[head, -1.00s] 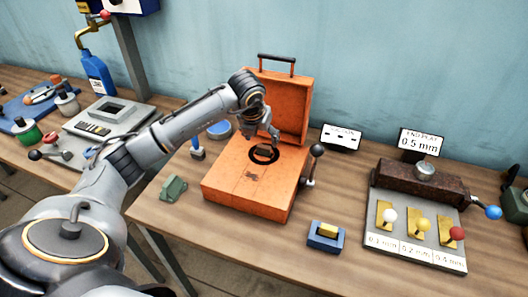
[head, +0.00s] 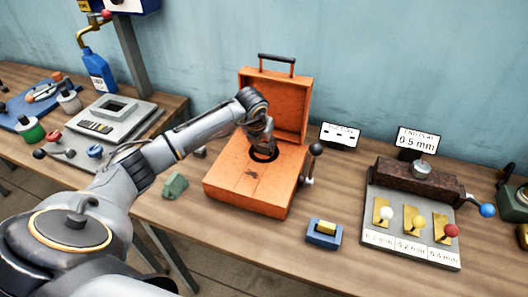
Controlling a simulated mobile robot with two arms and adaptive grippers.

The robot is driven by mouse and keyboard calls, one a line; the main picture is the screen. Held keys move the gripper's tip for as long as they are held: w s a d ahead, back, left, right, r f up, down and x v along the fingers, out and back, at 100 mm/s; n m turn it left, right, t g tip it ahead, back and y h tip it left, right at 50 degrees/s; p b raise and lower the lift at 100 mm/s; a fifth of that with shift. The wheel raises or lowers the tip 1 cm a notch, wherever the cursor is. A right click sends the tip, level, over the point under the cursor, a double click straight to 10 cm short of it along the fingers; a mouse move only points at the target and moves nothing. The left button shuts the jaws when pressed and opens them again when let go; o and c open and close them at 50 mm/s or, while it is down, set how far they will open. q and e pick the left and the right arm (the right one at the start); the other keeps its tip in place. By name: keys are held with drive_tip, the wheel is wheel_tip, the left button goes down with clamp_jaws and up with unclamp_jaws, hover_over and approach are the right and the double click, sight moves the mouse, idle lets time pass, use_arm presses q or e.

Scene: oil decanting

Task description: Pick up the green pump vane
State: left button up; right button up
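A small green block (head: 175,185), the only green piece near the case and perhaps the pump vane, lies on the wooden table just left of the open orange case (head: 245,197). My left gripper (head: 263,148) points down over the black-rimmed round opening (head: 264,155) in the case's top face. It is to the right of the green block and well apart from it. Its fingertips are small and partly hidden against the dark opening, so I cannot tell whether they are open or hold anything. My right gripper is not in view.
A black-knobbed lever (head: 314,150) stands at the case's right side. A blue block with a yellow piece (head: 324,232) lies in front right. A gauge stand (head: 412,240) with coloured knobs is farther right. Bare table (head: 345,190) lies between. My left arm crosses the table's left part.

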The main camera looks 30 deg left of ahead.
use_arm(q)
drive_tip(key=shift+c, duration=0.8)
